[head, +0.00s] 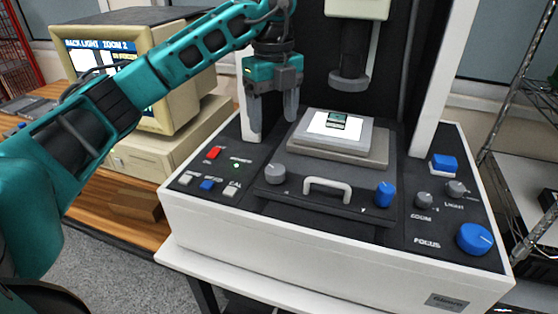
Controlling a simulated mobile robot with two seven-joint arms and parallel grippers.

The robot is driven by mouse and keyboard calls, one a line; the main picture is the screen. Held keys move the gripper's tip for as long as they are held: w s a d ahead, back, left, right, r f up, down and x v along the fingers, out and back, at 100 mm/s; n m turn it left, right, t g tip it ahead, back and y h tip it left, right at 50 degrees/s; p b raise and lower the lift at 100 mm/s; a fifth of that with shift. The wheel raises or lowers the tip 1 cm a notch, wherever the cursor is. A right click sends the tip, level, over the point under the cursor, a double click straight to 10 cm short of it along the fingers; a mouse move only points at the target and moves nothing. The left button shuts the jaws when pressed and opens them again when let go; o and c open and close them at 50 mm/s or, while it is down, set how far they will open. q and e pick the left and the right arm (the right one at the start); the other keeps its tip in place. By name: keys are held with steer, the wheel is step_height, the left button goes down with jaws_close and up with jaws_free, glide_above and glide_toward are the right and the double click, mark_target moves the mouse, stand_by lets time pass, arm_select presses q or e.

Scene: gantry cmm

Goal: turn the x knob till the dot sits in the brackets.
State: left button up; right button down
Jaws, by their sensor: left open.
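My left gripper (272,128) is open and empty, pointing down at the left of the stage (326,150). A grey knob (275,173) is on the machine's front panel, below and apart from the fingertips. A blue knob (384,194) is on the same panel, right of the white handle. The small labels by these knobs are too small to read, so I cannot tell which is x. The monitor (160,48) at the left shows "BACK LIGHT ZOOM 2". My left arm covers much of its screen; I cannot make out the dot or brackets. My right gripper is not in view.
A white handle (327,189) sits between the two knobs. A small dark part (337,121) lies on the bright stage top below the lens column (350,75). Buttons, including a red one (214,153), are at left; a large blue focus knob (474,239) is at right.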

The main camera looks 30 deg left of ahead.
mark_target(276, 168)
arm_select(q)
step_height(276, 168, down, 12)
steer(key=shift+d+b, duration=0.1)
steer(key=shift+b, duration=0.3)
steer(key=shift+c, duration=0.4)
steer(key=c, duration=1)
steer(key=m, duration=0.6)
steer(key=shift+m, duration=0.3)
steer(key=m, duration=0.6)
steer(key=shift+w+d, duration=0.1)
